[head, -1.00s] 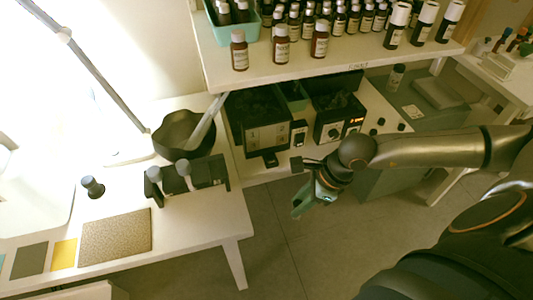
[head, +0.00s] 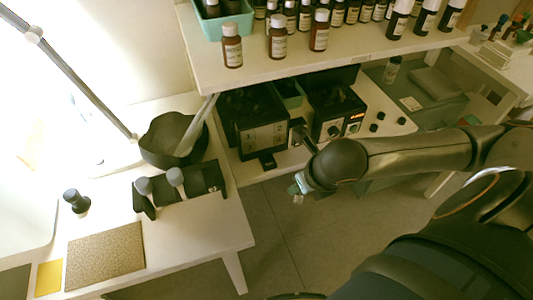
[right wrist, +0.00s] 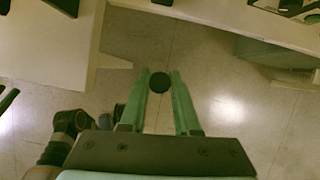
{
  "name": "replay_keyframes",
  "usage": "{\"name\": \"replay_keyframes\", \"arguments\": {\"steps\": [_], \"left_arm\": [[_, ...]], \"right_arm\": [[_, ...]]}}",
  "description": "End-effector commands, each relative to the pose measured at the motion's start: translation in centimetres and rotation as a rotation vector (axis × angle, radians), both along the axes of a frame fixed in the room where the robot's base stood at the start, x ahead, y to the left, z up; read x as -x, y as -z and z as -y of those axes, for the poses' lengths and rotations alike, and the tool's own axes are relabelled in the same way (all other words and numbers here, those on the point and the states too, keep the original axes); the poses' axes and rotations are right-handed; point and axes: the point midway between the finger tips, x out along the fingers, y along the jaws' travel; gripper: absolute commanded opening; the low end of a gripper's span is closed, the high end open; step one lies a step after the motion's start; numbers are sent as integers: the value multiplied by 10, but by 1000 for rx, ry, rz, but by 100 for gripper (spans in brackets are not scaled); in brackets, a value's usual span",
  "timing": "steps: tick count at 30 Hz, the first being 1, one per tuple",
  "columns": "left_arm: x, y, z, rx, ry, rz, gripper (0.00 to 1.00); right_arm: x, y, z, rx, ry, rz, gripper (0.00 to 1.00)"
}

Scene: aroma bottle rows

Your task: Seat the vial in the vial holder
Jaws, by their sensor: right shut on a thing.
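The vial (right wrist: 160,82) shows in the right wrist view only as a dark round cap between the fingertips; its body is hidden. My right gripper (right wrist: 160,85) is shut on it. In the head view the right gripper (head: 299,188) hangs over open floor, right of the left table and apart from the holder. The vial holder is probably the black rack (head: 205,190) on the left table, with two grey-capped vials (head: 176,178) standing in it. Another dark-capped piece (head: 76,201) stands alone left of the rack.
A black bowl (head: 160,150) with a light utensil sits behind the rack. A brown textured mat (head: 105,257) lies in front. A raised shelf (head: 300,66) carries several bottles above black devices (head: 258,130). A table edge faces the open floor (head: 290,245).

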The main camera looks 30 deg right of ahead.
Motion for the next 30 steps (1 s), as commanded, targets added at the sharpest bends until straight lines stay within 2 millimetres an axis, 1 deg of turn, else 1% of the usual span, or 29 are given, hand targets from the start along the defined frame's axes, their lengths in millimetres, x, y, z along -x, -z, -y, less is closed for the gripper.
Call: {"name": "replay_keyframes", "arguments": {"steps": [1, 2, 3, 10, 11, 12, 13, 21, 24, 27, 30], "left_arm": [[-11, 6, 10, 11, 24, 22, 50], [-14, 6, 14, 16, 31, 30, 50], [-15, 11, 16, 17, 36, 27, 50], [-10, 43, 9, 7, 26, 25, 50], [-10, 39, 8, 7, 26, 25, 50], [-10, 30, 8, 7, 26, 23, 50], [-10, 29, 8, 7, 26, 23, 50], [-10, 24, 9, 9, 26, 23, 50], [-10, 23, 9, 9, 25, 23, 50], [-10, 23, 9, 9, 25, 23, 50], [-10, 24, 9, 9, 25, 23, 50]], "right_arm": [[-8, 9, 1, -1, -1, 8, 0], [-11, 9, 1, -2, -1, 9, 0], [-15, 8, 1, -3, -4, 8, 0], [-38, 8, 4, -3, -4, 7, 0], [-43, 3, 4, -4, -3, 6, 0], [-54, -3, 6, -7, -1, 3, 0], [-61, -3, 6, -7, -1, 2, 0], [-123, -2, 14, -6, -2, 0, 0], [-142, -1, 16, -4, -5, 0, 0], [-156, -1, 18, -3, -5, 0, 0], [-162, 0, 20, -2, -5, -1, 0]]}}
